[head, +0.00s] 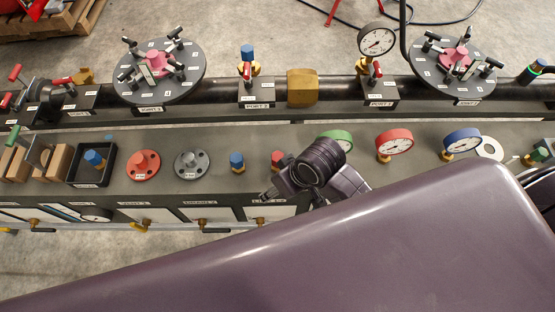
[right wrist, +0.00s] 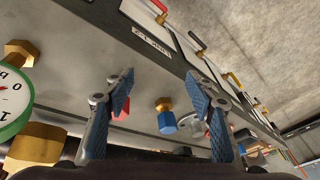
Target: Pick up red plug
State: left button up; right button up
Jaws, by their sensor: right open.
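The red plug (head: 277,158) stands on the grey bench shelf in the head view, partly hidden by my right gripper (head: 290,192). In the right wrist view the red plug (right wrist: 121,108) shows just inside the left-hand finger, which covers part of it. My right gripper (right wrist: 160,78) is open with its fingers apart and nothing held. The plug lies beyond the fingers, nearer the left-hand one; whether they touch is unclear. My left gripper is not in view.
A blue plug (head: 237,161) stands left of the red one. A green gauge (head: 336,139) and a red gauge (head: 394,142) are on the right. A grey flange (head: 191,164) and a red flange (head: 143,165) lie left. A pipe with ports runs behind.

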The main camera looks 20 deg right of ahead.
jog(key=w+a+r+n, duration=0.1)
jog(key=w+a, duration=0.2)
notch_tip(320, 180, up, 3)
jog(key=n+g+h, duration=0.1)
jog(key=g+h, duration=0.2)
send_over(278, 156)
jog(key=a, duration=0.1)
jog(key=shift+s+p, duration=0.3)
jog(key=shift+w+d, duration=0.1)
jog(key=shift+d, duration=0.15)
jog(key=f, duration=0.4)
jog(key=f+p, duration=0.1)
jog(key=f, duration=0.2)
jog(key=shift+w+d+f, duration=0.15)
jog(key=shift+d+f, duration=0.05)
jog(key=shift+f, duration=0.15)
jog(key=shift+c, duration=0.3)
jog(key=c, duration=1.2)
jog(key=shift+r, duration=0.1)
grip_shut()
